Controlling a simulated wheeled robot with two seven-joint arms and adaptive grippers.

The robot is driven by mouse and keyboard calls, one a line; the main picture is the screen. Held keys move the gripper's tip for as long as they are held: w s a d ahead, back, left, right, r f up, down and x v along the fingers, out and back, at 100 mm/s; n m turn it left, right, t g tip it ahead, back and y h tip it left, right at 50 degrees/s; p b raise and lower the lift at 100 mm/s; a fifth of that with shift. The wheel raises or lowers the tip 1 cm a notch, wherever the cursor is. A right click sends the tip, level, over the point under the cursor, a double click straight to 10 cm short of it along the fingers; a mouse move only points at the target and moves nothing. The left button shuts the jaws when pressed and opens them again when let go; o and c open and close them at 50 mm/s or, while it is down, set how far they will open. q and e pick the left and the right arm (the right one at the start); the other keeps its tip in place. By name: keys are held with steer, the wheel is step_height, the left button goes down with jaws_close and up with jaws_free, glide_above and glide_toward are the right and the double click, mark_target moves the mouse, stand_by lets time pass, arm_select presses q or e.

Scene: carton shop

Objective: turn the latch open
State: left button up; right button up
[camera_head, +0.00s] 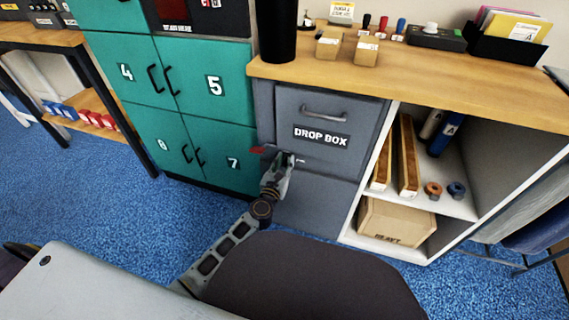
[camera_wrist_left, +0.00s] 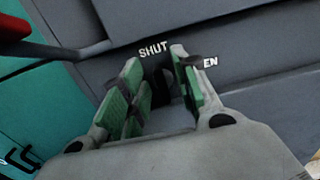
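The grey drop box cabinet (camera_head: 320,135) stands at the centre of the head view, with a bar handle on its upper door. My left gripper (camera_head: 284,160) is at the cabinet front, below and left of the DROP BOX label. In the left wrist view its green-padded fingers (camera_wrist_left: 158,88) are apart. A dark piece, seemingly the latch (camera_wrist_left: 160,84), sits between them below the word SHUT; contact is unclear. Part of another word, EN, shows beside the right finger. A red-ended grey rod (camera_wrist_left: 92,50) lies to the left. My right gripper is not in view.
Teal numbered lockers (camera_head: 205,85) stand close on the left. The wooden counter (camera_head: 430,75) above holds small boxes and stamps. Open white shelves (camera_head: 455,205) on the right hold long cartons, tape rolls and a box. Blue carpet is free on the left.

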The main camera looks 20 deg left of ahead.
arm_select(q)
steer(key=shift+c, duration=0.4)
jaws_close()
